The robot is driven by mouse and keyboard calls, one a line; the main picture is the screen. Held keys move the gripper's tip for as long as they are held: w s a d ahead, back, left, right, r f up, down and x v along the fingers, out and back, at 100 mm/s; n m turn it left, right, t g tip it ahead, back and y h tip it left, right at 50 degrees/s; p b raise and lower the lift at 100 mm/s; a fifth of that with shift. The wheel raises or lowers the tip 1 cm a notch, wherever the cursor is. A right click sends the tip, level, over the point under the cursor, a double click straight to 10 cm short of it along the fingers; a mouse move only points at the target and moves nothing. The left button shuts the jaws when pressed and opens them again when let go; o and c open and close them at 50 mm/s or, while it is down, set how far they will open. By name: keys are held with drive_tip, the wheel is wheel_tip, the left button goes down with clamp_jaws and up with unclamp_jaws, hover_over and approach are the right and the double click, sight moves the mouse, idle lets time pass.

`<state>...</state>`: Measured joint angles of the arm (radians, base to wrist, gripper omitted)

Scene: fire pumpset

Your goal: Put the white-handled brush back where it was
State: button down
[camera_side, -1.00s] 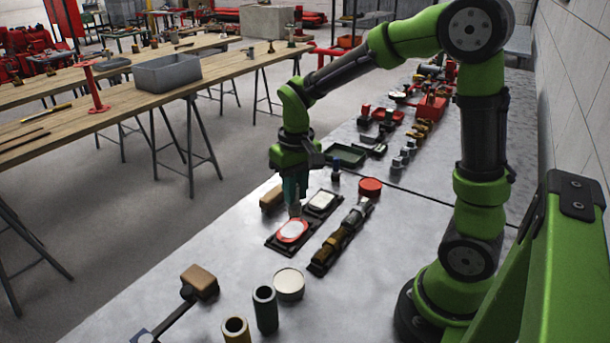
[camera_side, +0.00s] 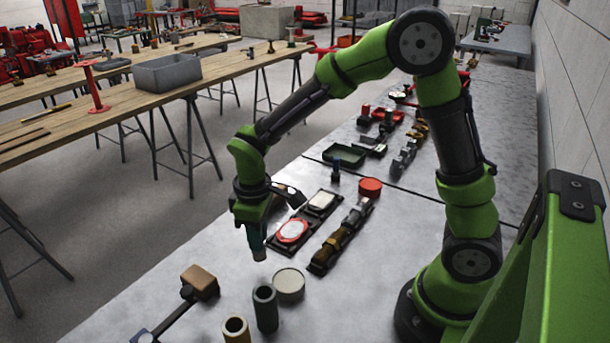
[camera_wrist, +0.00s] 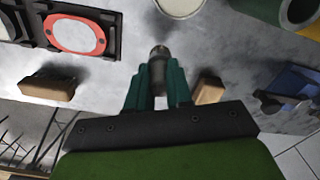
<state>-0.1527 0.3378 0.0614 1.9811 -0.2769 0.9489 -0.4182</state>
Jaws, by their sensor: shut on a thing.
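My gripper (camera_side: 254,232) is shut on a short grey cylindrical piece (camera_wrist: 158,72), which points down in the side view (camera_side: 259,253). No white handle shows on it, so I cannot tell whether it is the brush; its upper part is hidden by the fingers. It hangs above the bench, left of a round tin with a pale top (camera_side: 289,283) and behind a dark green-grey tube (camera_side: 265,309). A yellow tube (camera_side: 236,330) stands in front of that one. Both tubes are open at the top. A red-rimmed white disc (camera_side: 292,231) lies in a black tray behind my gripper.
A tan block (camera_side: 200,281) on a dark-handled tool lies at the front left. A row of metal fittings (camera_side: 340,238) and a red round lid (camera_side: 370,186) lie to the right. Another tan block (camera_wrist: 47,88) shows in the wrist view.

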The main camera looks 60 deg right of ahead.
drive_tip(key=shift+w+a+f, duration=0.2)
drive_tip(key=shift+w+f, duration=0.7)
drive_tip(key=shift+f, duration=0.05)
drive_tip(key=shift+w+a+f, duration=0.2)
drive_tip(key=shift+w+f, duration=0.65)
drive_tip(key=shift+f, duration=0.1)
drive_tip(key=shift+f, duration=0.15)
drive_tip(key=c, duration=1)
unclamp_jaws()
